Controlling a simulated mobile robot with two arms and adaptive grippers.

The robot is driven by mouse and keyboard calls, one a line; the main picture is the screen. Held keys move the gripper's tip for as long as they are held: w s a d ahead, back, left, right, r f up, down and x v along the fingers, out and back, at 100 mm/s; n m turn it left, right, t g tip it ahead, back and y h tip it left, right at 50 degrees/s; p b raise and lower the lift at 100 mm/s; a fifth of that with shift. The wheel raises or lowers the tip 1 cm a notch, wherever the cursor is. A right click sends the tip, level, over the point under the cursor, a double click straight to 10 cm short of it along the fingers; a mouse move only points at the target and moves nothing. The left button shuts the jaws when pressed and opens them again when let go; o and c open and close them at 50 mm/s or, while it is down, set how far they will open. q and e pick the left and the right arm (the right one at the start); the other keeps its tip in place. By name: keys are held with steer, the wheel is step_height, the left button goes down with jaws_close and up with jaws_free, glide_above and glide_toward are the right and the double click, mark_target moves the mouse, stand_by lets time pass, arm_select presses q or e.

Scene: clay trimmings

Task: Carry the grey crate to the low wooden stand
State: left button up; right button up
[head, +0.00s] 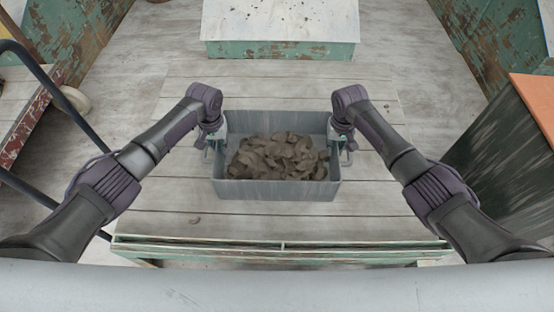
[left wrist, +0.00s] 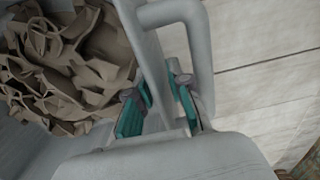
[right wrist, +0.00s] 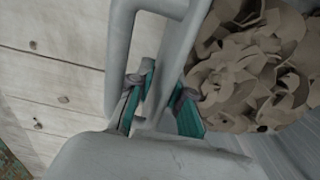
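The grey crate (head: 276,190) is in the middle of the head view, over a planked wooden surface, and looks level. Curled brown clay trimmings (head: 278,156) fill it. My left gripper (head: 216,141) is at its left end wall and my right gripper (head: 340,138) at its right end wall. In the wrist views, the teal fingers of the left (left wrist: 160,100) and right gripper (right wrist: 160,100) lie close on both sides of the crate's wall, beside the looped handles. I cannot tell whether the crate touches the planks, or which surface is the low wooden stand.
The planked surface (head: 180,222) has a worn green front edge. A pale-topped green block (head: 280,22) stands beyond the crate. A red, peeling planked piece (head: 22,130) and a dark tube frame (head: 60,95) are at left. A dark box with an orange top (head: 535,100) is at right.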

arm_select(q)
steer(key=shift+f, duration=0.1)
arm_select(e)
steer(key=shift+f, duration=0.15)
arm_select(q)
steer(key=shift+c, duration=0.2)
arm_select(e)
steer(key=shift+c, duration=0.2)
arm_select(q)
jaws_close()
arm_select(e)
jaws_close()
